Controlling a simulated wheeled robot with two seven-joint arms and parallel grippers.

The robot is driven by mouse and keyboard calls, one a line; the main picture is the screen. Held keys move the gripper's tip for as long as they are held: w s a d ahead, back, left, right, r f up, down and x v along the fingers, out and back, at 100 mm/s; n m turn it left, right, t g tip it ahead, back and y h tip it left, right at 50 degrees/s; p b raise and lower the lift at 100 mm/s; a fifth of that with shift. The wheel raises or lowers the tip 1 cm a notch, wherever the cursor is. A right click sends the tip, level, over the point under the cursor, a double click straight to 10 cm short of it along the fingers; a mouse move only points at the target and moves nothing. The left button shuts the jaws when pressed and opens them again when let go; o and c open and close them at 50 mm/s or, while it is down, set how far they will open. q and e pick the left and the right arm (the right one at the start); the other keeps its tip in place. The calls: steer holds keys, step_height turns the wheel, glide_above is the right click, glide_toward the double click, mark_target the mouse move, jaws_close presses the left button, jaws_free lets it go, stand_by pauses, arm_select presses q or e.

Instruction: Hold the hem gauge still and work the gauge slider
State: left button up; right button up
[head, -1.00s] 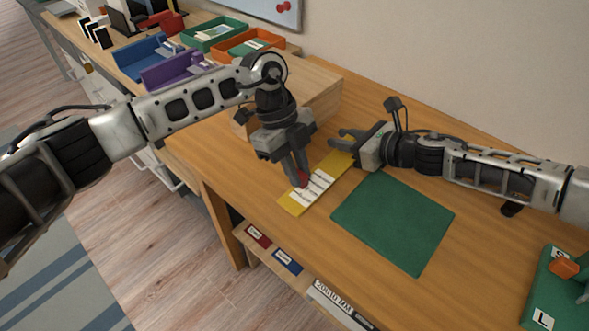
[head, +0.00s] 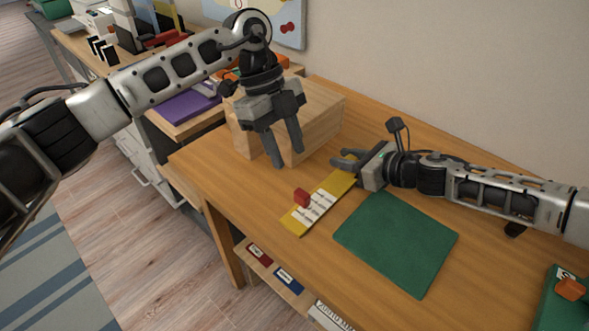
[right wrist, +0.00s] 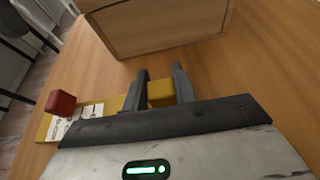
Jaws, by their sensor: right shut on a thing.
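The hem gauge (head: 333,190) is a flat yellow strip with a white marked scale, lying on the desk. Its red slider (head: 302,197) sits on the scale, towards the near end. My right gripper (head: 345,166) is shut on the far yellow end of the gauge; in the right wrist view its two fingers (right wrist: 160,88) stand either side of the yellow end (right wrist: 160,95), and the red slider (right wrist: 60,103) shows at the left. My left gripper (head: 287,158) is open and empty, raised above and behind the slider, apart from it.
A green mat (head: 396,243) lies right of the gauge. A wooden box (head: 322,118) stands behind my left gripper. A green board with an orange block (head: 570,289) is at the right edge. Labelled items (head: 288,279) lie on a shelf under the desk's front edge.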

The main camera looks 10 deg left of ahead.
arm_select(q)
steer(key=shift+v, duration=1.45)
arm_select(e)
steer(key=o, duration=1.1)
